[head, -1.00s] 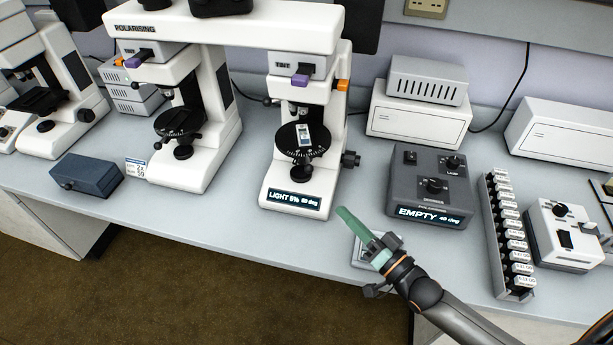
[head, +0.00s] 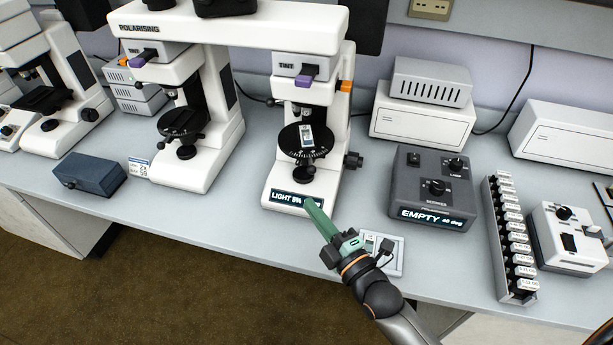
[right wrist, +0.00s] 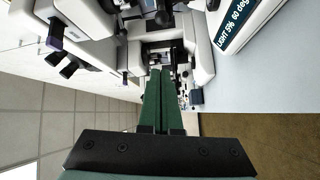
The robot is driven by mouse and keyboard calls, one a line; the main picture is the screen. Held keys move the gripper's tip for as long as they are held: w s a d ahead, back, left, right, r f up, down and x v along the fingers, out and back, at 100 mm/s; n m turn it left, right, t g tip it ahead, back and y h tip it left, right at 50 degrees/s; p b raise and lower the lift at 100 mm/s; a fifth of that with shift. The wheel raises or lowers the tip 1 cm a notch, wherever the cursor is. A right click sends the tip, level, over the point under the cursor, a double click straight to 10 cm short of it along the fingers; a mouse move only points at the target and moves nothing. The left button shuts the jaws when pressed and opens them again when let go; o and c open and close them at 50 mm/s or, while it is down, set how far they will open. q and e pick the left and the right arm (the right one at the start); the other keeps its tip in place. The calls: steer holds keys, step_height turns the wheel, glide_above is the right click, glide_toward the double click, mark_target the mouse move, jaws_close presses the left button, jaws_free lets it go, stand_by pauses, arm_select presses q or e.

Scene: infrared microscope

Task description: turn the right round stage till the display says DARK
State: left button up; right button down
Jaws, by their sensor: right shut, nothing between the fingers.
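The right round stage (head: 303,141) is a black disc with a graduated rim on the right stand of the white polarising microscope (head: 303,95). A small pale slide (head: 306,136) lies on it. The display (head: 288,199) on that stand's foot reads LIGHT 5%; its right end is hidden by my fingers. In the right wrist view the display (right wrist: 237,24) reads LIGHT 5% 60 deg. My right gripper (head: 312,208), with long green fingers, is shut and empty in front of the foot, below the stage and apart from it. My left gripper is not in view.
The left stand has its own round stage (head: 180,123). A dark grey control box (head: 432,188) reading EMPTY 40 deg stands to the right, beside a rack of labelled slides (head: 511,240).

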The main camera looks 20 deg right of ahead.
mark_target(308, 171)
steer(key=w+d, duration=0.1)
steer(key=w, duration=0.8)
steer(key=shift+w+d+n+p, duration=0.2)
steer(key=shift+n+p, duration=0.1)
steer(key=shift+p, duration=0.1)
steer(key=shift+s+d+f+n+y+b, duration=0.1)
steer(key=shift+d+n+y+b, duration=0.2)
steer(key=shift+d+y, duration=0.45)
steer(key=shift+a+h, duration=0.2)
steer(key=shift+h, duration=0.05)
